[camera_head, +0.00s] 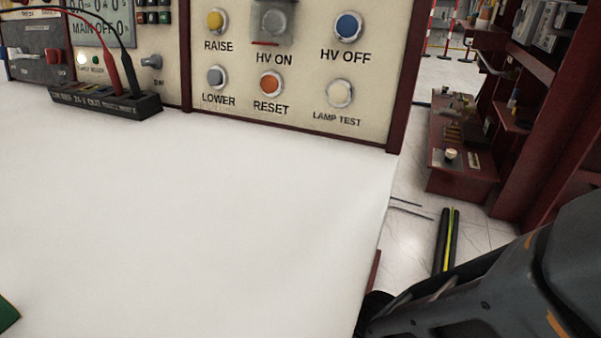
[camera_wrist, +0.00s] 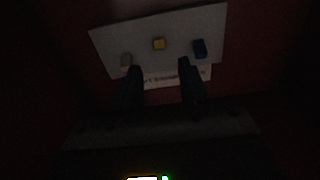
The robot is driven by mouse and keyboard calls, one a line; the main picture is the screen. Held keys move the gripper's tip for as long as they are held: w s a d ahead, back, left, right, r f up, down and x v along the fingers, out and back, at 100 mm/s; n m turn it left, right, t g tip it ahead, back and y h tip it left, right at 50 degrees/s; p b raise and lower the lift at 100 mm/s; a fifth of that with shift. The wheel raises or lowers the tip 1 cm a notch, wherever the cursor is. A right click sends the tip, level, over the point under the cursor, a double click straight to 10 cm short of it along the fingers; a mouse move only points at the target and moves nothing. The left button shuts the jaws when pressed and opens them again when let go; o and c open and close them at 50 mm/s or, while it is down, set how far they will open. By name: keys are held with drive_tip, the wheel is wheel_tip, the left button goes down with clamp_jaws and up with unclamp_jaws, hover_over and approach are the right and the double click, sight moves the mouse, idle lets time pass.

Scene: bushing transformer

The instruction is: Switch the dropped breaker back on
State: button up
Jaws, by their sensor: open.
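I cannot tell for sure which is the dropped breaker. A light label strip (camera_wrist: 178,77) lies along the plate's lower edge; its text is unreadable. My gripper (camera_wrist: 159,67) is open, its two dark fingers apart in front of the plate, with nothing between them. Contact cannot be made out.
In the head view, a panel (camera_head: 385,95) with labelled buttons stands behind the white tabletop (camera_head: 190,210). A black terminal block (camera_head: 105,102) with leads sits on it. A dark red shelf (camera_head: 465,175) stands at right. My arm fills the lower right. The tabletop's middle is clear.

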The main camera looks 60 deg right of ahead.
drive_tip(key=d+b, duration=0.1)
drive_tip(key=d, duration=0.6)
drive_tip(key=shift+w, duration=0.25)
drive_tip(key=shift+c, duration=0.4)
clamp_jaws()
